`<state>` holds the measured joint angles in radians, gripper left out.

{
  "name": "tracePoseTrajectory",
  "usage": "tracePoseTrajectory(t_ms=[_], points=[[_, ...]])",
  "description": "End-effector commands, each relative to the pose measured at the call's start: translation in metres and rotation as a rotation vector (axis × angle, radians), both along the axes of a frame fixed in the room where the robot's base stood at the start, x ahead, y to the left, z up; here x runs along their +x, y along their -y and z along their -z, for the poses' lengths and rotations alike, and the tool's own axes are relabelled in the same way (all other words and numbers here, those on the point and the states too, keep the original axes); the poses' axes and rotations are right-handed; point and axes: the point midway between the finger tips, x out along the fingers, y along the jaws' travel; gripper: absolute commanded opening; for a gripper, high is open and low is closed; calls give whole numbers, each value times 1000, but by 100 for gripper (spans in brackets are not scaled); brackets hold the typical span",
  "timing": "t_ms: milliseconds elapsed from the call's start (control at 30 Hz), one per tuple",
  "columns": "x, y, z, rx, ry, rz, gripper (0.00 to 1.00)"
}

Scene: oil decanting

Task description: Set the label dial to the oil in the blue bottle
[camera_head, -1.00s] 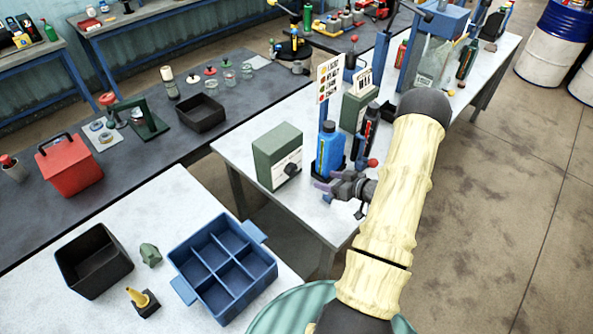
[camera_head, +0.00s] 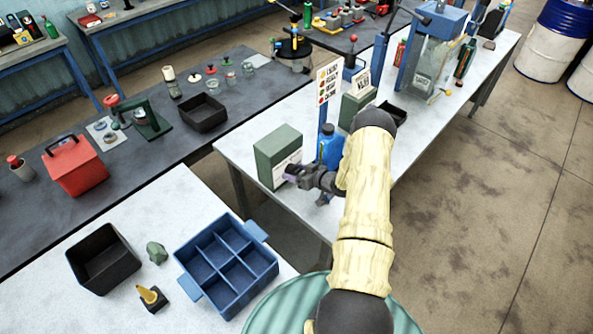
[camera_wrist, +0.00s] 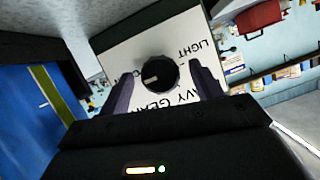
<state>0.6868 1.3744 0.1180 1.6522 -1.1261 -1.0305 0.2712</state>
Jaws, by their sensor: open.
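The label dial is a black round knob (camera_wrist: 160,74) on the white face of a green box (camera_head: 278,156). In the wrist view the face carries printed words, including "LIGHT" and part of "GEAR", and a pale pointer mark shows on the knob. My gripper (camera_wrist: 153,90) is open, with its two purple-grey fingers on either side of the knob; I cannot tell whether they touch it. In the head view my gripper (camera_head: 294,176) is right in front of the box face. The blue bottle (camera_head: 331,148) stands right of the box, partly hidden by my arm; its blue side fills the left of the wrist view (camera_wrist: 30,95).
A sign with coloured dots (camera_head: 328,82) stands behind the bottle. A second green box (camera_head: 357,108) with a card is farther back. A blue divided tray (camera_head: 226,268) and a black bin (camera_head: 102,258) are on the near table.

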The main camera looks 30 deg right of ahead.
Motion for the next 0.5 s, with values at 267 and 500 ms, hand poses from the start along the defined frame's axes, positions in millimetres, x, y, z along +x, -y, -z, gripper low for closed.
tracePoseTrajectory(t_ms=[267,500], points=[[0,1,0,0,0,2,53],[0,2,0,0,0,2,20]])
